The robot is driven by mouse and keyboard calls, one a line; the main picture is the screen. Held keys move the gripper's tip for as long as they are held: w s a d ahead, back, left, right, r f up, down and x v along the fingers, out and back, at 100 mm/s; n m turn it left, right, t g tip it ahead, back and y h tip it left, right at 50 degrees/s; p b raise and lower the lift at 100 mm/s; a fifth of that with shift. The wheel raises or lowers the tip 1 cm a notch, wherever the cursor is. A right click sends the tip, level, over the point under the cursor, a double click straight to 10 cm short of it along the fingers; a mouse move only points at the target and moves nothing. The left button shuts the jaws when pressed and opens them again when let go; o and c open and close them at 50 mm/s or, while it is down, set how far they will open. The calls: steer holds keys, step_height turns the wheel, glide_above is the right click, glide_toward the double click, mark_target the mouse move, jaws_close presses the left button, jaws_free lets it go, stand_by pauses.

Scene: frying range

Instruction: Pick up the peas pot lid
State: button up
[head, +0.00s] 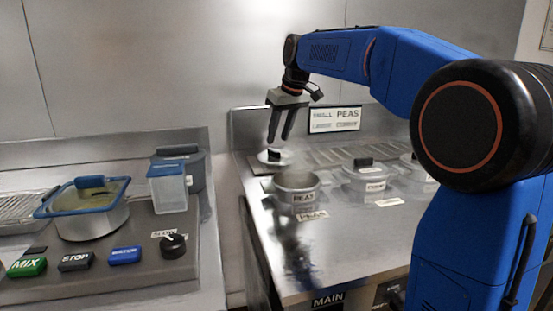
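The peas pot (296,198) stands on the steel counter at the middle, with a PEAS label on its front. Its top looks uncovered, with a faint haze above it. A pale round lid (286,160) with a black handle lies just behind and left of the pot, near the counter's back left corner. It carries no label that I can read.
Two lidded pots (366,186) stand right of the peas pot. A sign (335,120) with PEAS on it stands at the back. On the left unit are a blue-rimmed pan (92,222), a clear blue-topped container (172,192) and several buttons. A gap separates the two units.

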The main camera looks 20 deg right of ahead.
mark_target(274, 150)
steer(key=shift+s+x, duration=0.1)
steer(key=shift+x, duration=1.15)
steer(key=shift+s+x, duration=0.15)
steer(key=shift+x, duration=1.1)
steer(key=shift+f, duration=0.1)
jaws_close()
